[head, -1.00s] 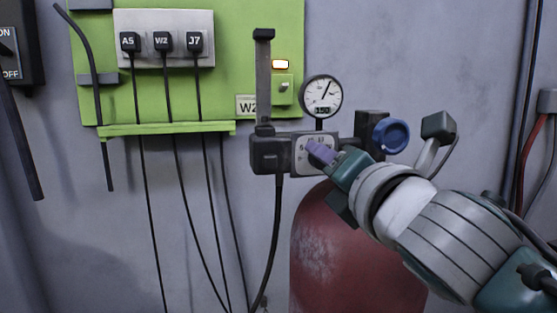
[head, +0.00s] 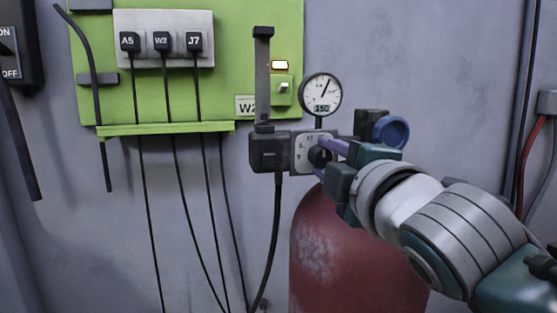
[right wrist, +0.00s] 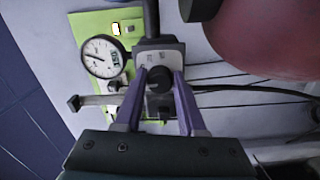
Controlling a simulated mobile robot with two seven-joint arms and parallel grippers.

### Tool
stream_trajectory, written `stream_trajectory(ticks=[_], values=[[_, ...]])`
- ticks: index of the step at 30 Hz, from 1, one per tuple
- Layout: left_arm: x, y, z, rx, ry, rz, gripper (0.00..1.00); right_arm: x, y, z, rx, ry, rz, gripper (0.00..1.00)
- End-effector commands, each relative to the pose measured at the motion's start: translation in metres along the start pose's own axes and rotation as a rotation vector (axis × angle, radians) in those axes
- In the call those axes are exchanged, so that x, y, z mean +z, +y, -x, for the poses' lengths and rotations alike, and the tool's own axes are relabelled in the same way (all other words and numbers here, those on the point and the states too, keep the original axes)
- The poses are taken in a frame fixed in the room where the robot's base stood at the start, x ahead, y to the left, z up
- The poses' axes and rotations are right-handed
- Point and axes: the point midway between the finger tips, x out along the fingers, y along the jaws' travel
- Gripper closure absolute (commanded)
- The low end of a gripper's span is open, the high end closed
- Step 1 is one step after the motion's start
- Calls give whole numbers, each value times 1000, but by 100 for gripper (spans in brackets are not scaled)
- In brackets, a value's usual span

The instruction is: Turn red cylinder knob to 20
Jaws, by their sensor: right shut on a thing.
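The red cylinder (head: 325,240) stands against the wall. Above it is a black box with a pale dial plate (head: 301,142) that carries a black round knob (head: 319,156). The knob also shows in the right wrist view (right wrist: 159,80). My right gripper (head: 325,159) has one purple finger on each side of the knob and is shut on it; its fingers also show in the right wrist view (right wrist: 159,77). The dial's numbers are too small or covered to read, so the knob's setting cannot be told. My left gripper is not in view.
A round gauge (head: 321,94) with a display that seems to read 150 stands above the dial. A blue handwheel (head: 391,132) is close beside my right gripper. A green panel (head: 230,60) with labelled plugs and hanging cables is at the left.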

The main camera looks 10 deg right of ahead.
Motion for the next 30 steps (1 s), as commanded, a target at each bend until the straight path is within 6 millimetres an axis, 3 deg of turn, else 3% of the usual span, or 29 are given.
stream_trajectory(ticks=[30], values=[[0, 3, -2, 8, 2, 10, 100, 0, -2, 0, 1, -2, -910, 100]])
